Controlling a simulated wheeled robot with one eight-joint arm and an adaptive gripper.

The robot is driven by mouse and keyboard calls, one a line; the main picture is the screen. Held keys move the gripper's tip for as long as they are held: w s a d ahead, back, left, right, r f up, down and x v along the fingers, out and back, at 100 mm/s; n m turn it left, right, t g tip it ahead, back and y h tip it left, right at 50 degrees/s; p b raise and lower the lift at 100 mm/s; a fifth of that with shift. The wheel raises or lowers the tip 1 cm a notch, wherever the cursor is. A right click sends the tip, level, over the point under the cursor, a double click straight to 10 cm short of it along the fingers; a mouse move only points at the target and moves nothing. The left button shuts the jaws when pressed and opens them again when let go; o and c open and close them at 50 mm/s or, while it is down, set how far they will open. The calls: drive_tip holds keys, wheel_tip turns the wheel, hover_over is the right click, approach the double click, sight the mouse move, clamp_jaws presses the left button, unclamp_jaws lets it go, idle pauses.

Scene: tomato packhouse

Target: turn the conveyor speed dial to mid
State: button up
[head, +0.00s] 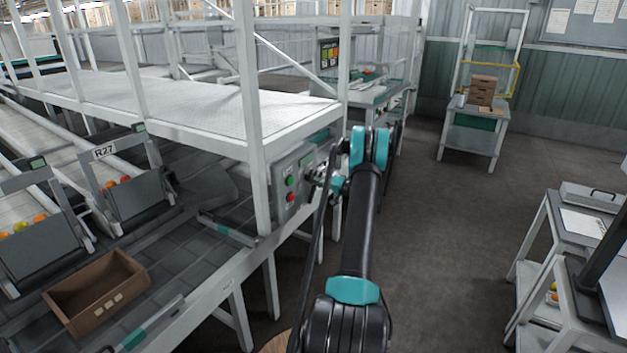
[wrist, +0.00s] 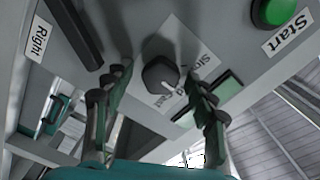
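The speed dial (wrist: 160,76) is a dark round knob on a grey control box (head: 292,183). A pale label (wrist: 189,66) beside it carries upside-down words, among them "Fast" and what looks like "Slow". I cannot tell clearly which mark the knob points at. My gripper (wrist: 158,82) is open, one finger on each side of the dial in the picture, with visible gaps to the knob. In the head view my gripper (head: 321,181) is close to the front of the box, and the dial is hidden behind it.
A green Start button (wrist: 273,11), a dark bar (wrist: 75,30), a "Right" label (wrist: 37,40) and a green-edged screen (wrist: 220,90) surround the dial. A white frame post (head: 254,130) stands beside the box. Open floor (head: 440,240) lies to the right.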

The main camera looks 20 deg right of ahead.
drive_tip(key=v, duration=1.2)
idle(0.4)
